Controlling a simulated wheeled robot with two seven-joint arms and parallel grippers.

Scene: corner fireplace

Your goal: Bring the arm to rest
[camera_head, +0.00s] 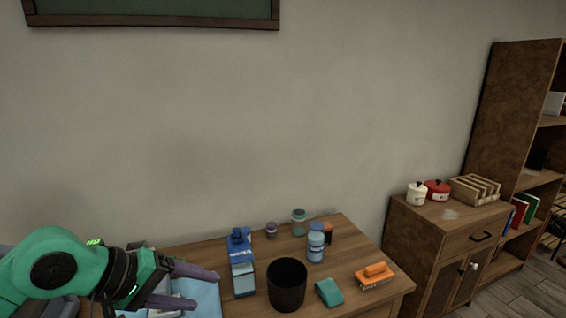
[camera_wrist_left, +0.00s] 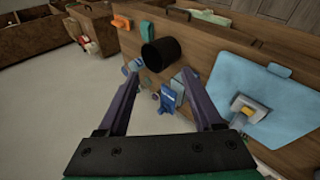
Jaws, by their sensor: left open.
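My left arm comes in from the lower left in the head view. Its green gripper, with purple fingers (camera_head: 207,288), is open over the left part of the wooden table (camera_head: 195,247). In the left wrist view the two fingers (camera_wrist_left: 160,78) are spread apart, with nothing held between them. A black cup (camera_head: 287,286) stands to the right of the fingers, apart from them in the head view. A light blue mat (camera_head: 207,291) lies partly hidden under the gripper. It also shows in the left wrist view (camera_wrist_left: 225,83), with a grey and yellow tool (camera_wrist_left: 250,108) on it. My right gripper is not in view.
A blue carton (camera_head: 241,265), blue jar (camera_head: 316,243), teal block (camera_head: 329,292), orange brush (camera_head: 375,274) and small jars (camera_head: 299,222) stand on the table. A cabinet (camera_head: 447,240) with canisters (camera_head: 437,190) is at right.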

